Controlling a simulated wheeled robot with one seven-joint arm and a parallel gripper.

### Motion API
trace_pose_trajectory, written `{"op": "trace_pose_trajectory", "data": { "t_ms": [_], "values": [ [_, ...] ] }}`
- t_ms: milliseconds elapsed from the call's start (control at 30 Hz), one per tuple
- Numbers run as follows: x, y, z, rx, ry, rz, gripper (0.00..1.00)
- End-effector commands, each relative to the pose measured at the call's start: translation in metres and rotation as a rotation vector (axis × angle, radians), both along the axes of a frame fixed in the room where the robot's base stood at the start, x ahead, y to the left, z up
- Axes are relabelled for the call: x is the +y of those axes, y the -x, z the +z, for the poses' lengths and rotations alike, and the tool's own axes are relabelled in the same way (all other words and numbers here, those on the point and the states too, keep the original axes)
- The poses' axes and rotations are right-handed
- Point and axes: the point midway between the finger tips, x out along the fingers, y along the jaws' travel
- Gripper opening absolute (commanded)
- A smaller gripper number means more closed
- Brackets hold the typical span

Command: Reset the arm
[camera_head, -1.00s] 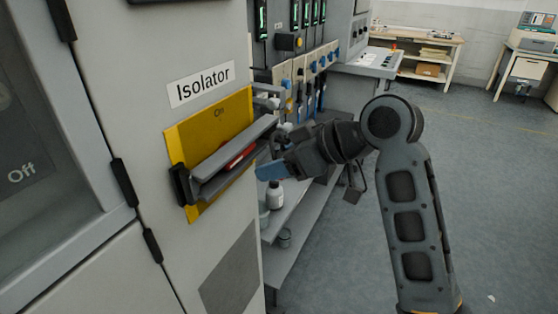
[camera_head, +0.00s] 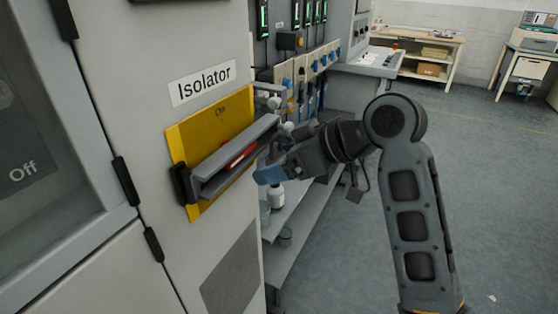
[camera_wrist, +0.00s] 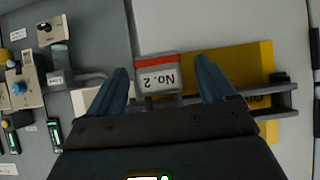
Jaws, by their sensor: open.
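My gripper (camera_head: 270,174) is at the end of my arm, just right of the yellow isolator plate (camera_head: 208,126) on the grey cabinet. In the wrist view my gripper (camera_wrist: 160,82) has its two blue fingers spread apart with nothing held between them. A grey isolator handle (camera_head: 232,160) with a red part sticks out from the plate, close to my fingertips but apparently apart from them.
The grey cabinet (camera_head: 215,240) with an "Isolator" label stands on the left. Behind my gripper is a low shelf (camera_head: 292,235) with a white bottle (camera_head: 277,196). A control desk (camera_head: 370,62) and wooden bench (camera_head: 425,65) stand farther back. Open floor (camera_head: 495,190) lies to the right.

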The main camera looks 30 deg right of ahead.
Motion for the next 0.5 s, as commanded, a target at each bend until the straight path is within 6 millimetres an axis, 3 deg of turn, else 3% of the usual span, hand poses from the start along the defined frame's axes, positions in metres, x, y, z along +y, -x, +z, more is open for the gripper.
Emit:
{"op": "trace_pose_trajectory", "data": {
  "t_ms": [500],
  "values": [
    [-0.035, 0.046, 0.040, -0.004, 0.000, -0.002, 0.83]
  ]
}}
